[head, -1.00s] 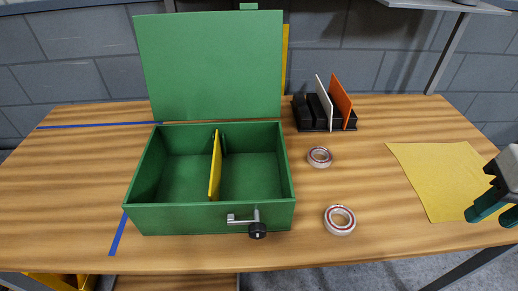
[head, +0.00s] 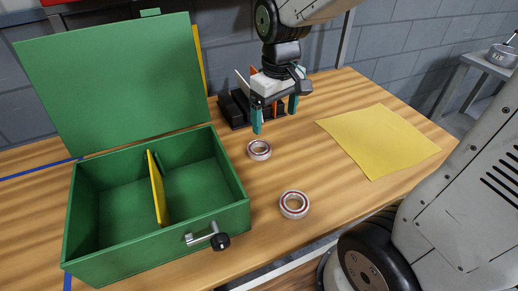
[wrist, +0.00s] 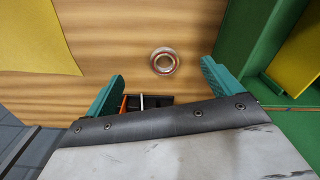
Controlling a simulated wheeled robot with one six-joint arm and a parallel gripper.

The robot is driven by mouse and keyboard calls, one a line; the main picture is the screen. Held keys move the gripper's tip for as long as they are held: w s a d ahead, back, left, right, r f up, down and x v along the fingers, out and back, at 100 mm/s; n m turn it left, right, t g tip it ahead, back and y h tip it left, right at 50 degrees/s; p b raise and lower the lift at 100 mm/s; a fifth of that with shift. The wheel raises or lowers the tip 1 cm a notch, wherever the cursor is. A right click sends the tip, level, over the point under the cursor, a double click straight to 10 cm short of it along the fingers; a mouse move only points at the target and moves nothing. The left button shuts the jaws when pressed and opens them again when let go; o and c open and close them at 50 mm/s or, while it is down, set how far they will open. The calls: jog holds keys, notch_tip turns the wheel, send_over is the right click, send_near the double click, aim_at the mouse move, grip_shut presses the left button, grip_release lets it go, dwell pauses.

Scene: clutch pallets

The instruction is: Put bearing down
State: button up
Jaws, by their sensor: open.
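Two ring-shaped bearings lie flat on the wooden table, right of the green box. The far bearing (head: 259,149) is near the black rack; the near bearing (head: 294,204) is close to the table's front edge. My gripper (head: 275,113) is open and empty, above the table behind the far bearing and in front of part of the rack. In the wrist view one bearing (wrist: 164,62) shows between the open fingers, on the table below, apart from them; it looks like the far one.
The open green box (head: 236,190) has a yellow divider (head: 157,188), a raised lid (head: 115,85) and a front latch (head: 208,238). The black rack (head: 235,108) holds upright plates. A yellow cloth (head: 378,140) lies at right. Bare table separates the cloth and bearings.

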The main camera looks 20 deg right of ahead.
jog(key=n, duration=0.1)
send_over(259, 152)
notch_tip(259, 152, down, 6)
notch_tip(259, 152, down, 8)
jog(key=shift+f, duration=0.1)
jog(key=c, duration=1.4)
jog(key=shift+o, duration=0.2)
